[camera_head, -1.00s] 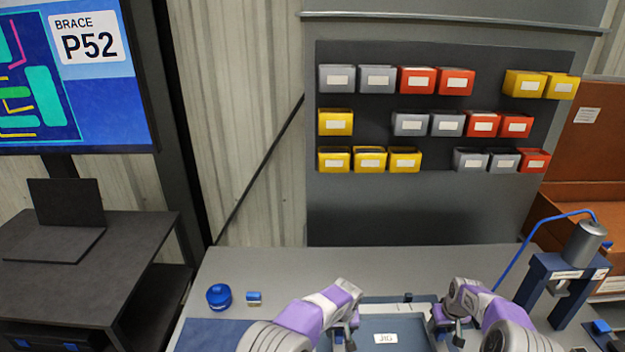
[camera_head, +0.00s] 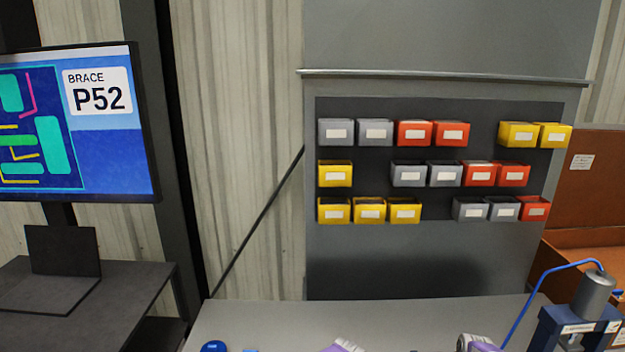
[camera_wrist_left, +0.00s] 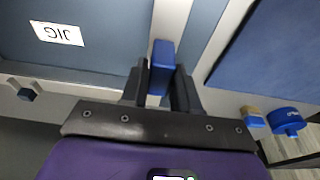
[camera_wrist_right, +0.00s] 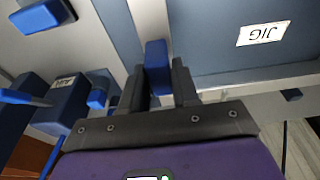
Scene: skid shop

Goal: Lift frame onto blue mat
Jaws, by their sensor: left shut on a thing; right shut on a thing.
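My left gripper (camera_wrist_left: 160,88) is shut on a blue grip block (camera_wrist_left: 162,55) on a pale strip of the frame (camera_wrist_left: 171,18), in the left wrist view. My right gripper (camera_wrist_right: 160,88) is shut on a similar blue block (camera_wrist_right: 157,56) on a pale strip of the frame (camera_wrist_right: 150,18), in the right wrist view. A blue-grey jig plate (camera_wrist_left: 100,20) labelled JIG lies between the two pale strips. I cannot tell whether the frame touches it. The blue mat (camera_wrist_left: 270,50) shows at the right of the left wrist view. The head view cuts off both grippers.
A blue round container (camera_wrist_left: 287,120) and a small blue-and-tan item (camera_wrist_left: 252,116) lie near the mat. A blue bench press (camera_head: 575,325) stands at the right. Bins hang on the back panel (camera_head: 400,265). A monitor (camera_head: 75,125) reads BRACE P52.

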